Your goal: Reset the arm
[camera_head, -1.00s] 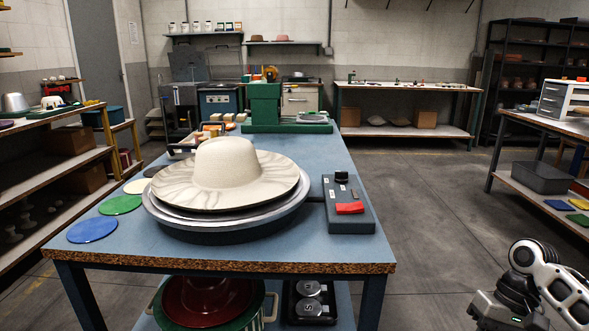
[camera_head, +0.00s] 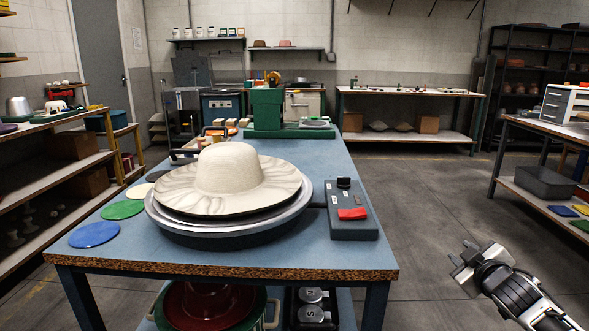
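My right gripper (camera_head: 459,257) is at the lower right of the head view, at the end of my arm coming in from the lower right corner. It is over the floor, right of the blue table (camera_head: 345,262) and apart from it. Its two short fingers look spread, with nothing between them. My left gripper is not in view. A cream wide-brimmed hat (camera_head: 230,168) lies on a round metal press plate (camera_head: 168,226) on the table.
A control box (camera_head: 353,222) with a red switch sits right of the plate. Blue (camera_head: 94,235), green (camera_head: 122,209) and cream discs lie to its left. A green press (camera_head: 267,108) stands at the table's far end. Right of the table is open floor (camera_head: 425,200).

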